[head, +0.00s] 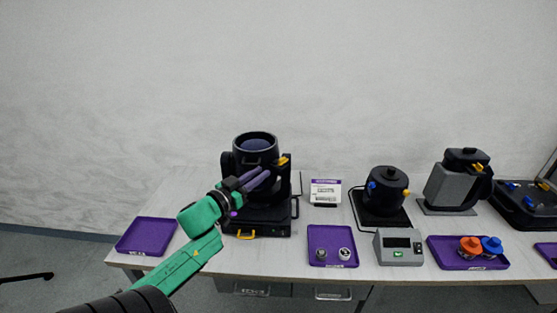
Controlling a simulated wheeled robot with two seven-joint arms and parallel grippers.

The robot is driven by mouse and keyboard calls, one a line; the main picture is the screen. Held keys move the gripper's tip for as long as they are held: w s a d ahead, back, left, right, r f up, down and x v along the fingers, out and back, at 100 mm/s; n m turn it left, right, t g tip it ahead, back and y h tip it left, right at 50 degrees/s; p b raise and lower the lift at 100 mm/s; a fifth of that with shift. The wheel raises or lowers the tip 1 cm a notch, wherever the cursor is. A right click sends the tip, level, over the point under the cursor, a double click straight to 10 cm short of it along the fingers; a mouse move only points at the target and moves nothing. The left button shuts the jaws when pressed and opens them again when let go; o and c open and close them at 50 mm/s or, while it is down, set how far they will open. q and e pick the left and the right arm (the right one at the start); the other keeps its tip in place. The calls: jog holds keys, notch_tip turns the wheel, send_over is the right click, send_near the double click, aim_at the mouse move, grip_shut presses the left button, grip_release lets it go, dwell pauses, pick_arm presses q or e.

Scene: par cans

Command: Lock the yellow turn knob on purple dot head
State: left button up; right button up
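A black moving head light (256,143) with a round lens stands on a black base at the left middle of the table. A yellow turn knob (283,161) sticks out on the right side of its head. A small purple dot (234,214) shows low at the left, beside my wrist. My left gripper (266,174) has purple fingers in front of the head, pointing up and right, below and left of the knob. They seem apart from the knob. The fingers lie close together, and I cannot tell whether they are open. The knob's lock state is too small to tell. My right gripper is out of view.
A yellow handle (245,236) is on the base's front. Purple trays lie at the left (146,236), the middle (318,234) and the right (440,246). A black can light (372,206), a grey fixture (450,183) and a grey box (388,255) stand to the right.

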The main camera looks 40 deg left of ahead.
aim_at(279, 160)
pick_arm(q)
jog(key=w, duration=0.4)
jog(key=w+p, duration=0.1)
jog(key=w, duration=0.4)
jog(key=shift+w+a+f, duration=0.1)
jog(key=shift+w+a, duration=0.1)
jog(key=shift+w, duration=0.1)
grip_shut()
